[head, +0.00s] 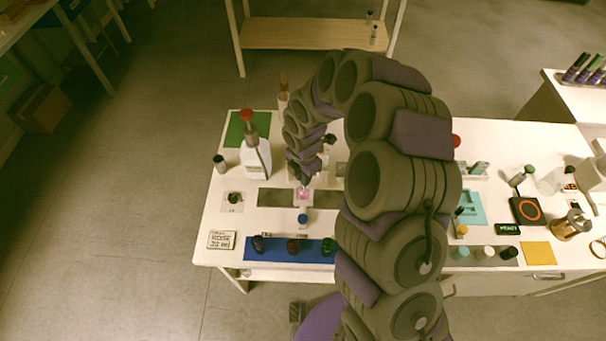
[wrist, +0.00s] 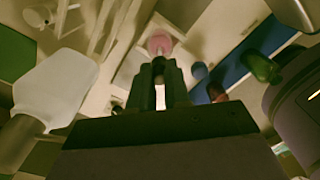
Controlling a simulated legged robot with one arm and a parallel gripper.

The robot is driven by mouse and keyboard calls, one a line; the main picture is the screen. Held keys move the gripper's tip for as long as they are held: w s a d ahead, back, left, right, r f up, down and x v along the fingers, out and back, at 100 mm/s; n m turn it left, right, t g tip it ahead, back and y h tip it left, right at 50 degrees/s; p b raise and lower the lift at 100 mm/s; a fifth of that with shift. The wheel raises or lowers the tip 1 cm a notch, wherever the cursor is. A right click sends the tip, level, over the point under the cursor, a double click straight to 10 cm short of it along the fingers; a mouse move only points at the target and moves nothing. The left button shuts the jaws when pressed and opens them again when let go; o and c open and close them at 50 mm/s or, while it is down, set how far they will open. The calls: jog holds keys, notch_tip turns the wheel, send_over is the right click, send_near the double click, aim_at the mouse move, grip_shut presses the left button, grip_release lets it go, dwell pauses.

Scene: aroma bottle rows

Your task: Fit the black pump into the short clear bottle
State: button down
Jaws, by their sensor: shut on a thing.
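My gripper (head: 304,181) points down over the left part of the white table. In the wrist view its two dark fingers (wrist: 160,82) are shut on a small dark piece, the black pump (wrist: 159,67), mostly hidden between them. Just past the fingertips is a short clear bottle with pink contents (wrist: 160,42); it also shows in the head view (head: 303,195), standing on a pale square directly below my gripper. I cannot tell whether the pump touches the bottle or is in its neck.
A blue-capped item (head: 302,218) stands just in front of the pink bottle. A blue mat (head: 270,252) holds several dark bottles. A white bottle with a red top (head: 257,158) stands at back left. My arm hides the table's middle.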

jog(key=shift+f, duration=0.8)
jog(key=shift+f+p, duration=0.7)
jog(key=shift+p, duration=0.45)
dwell(1.2)
jog(key=c, duration=1)
grip_release()
jog(key=shift+o, duration=0.2)
jog(key=o, duration=0.4)
jog(key=shift+c, duration=0.2)
jog(key=shift+r+p, duration=2.1)
jog(key=shift+r, duration=1.4)
